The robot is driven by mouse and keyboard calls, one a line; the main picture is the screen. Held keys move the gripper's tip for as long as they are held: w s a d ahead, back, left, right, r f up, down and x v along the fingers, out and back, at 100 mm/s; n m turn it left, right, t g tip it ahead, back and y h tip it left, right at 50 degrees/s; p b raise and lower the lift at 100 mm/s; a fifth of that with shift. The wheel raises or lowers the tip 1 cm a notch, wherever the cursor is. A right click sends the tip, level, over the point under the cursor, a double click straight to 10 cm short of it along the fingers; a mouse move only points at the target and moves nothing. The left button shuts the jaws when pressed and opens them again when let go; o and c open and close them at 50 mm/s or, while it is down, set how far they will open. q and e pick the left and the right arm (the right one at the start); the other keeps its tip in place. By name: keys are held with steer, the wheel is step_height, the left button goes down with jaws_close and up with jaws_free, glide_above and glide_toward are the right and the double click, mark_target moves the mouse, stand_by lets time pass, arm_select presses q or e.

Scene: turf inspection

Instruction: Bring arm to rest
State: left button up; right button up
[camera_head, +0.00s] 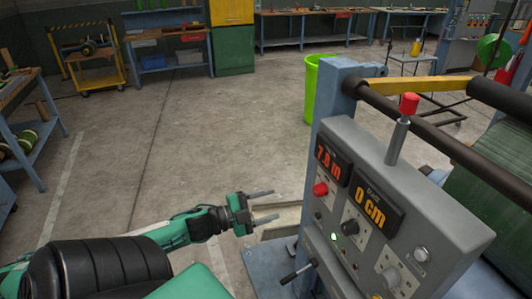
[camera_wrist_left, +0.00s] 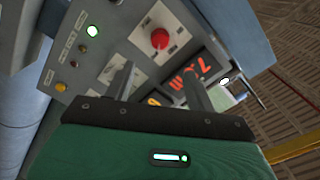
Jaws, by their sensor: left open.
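My left arm comes in from the lower left in the head view. Its gripper (camera_head: 268,205) is open and empty, with two grey fingers pointing right towards the grey control panel (camera_head: 370,150). The fingertips look apart from the panel. In the left wrist view the open fingers (camera_wrist_left: 160,85) stand in front of the panel, tilted in the picture. The panel carries a red display reading 7.8 m (camera_head: 328,160), an orange display reading 0 cm (camera_head: 370,205), a red button (camera_head: 320,189) and a lit round button. My right gripper is not in view.
A red-topped lever (camera_head: 403,130) stands on the panel, and a dark roller bar (camera_head: 440,135) runs to its right. A green bin (camera_head: 311,90) stands behind. A blue-framed bench (camera_head: 30,130) is at the far left. The concrete floor in the middle left is clear.

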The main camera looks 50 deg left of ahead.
arm_select(q)
steer(key=shift+a, duration=0.1)
stand_by(0.6)
steer(key=s+a+f+n+g+y, duration=0.1)
steer(key=a+f+n+y, duration=0.25)
steer(key=f, duration=0.65)
steer(key=s+a+f+n+g+y, duration=0.1)
steer(key=s+a+f+n+y, duration=0.3)
steer(key=f, duration=0.7)
steer(key=s+f+n+g+y, duration=0.1)
steer(key=s+f+g, duration=0.15)
steer(key=f, duration=0.65)
steer(key=s+f+n+g, duration=0.2)
steer(key=s+f, duration=0.1)
steer(key=f, duration=0.5)
steer(key=s+d+f+n+g, duration=0.1)
steer(key=s+d+f+g, duration=0.1)
steer(key=s+d+f, duration=0.4)
steer(key=s+d+f+n+g, duration=0.15)
steer(key=s+f, duration=0.25)
steer(key=f, duration=0.5)
steer(key=s+d+f+g, duration=0.2)
steer(key=s+d+f, duration=0.3)
steer(key=s+d, duration=0.3)
steer(key=s+d+f+g+h, duration=0.1)
steer(key=s+d+f+g, duration=0.2)
steer(key=s+d+f, duration=0.2)
steer(key=s+d, duration=0.3)
steer(key=s, duration=0.1)
steer(key=shift+f+g, duration=0.3)
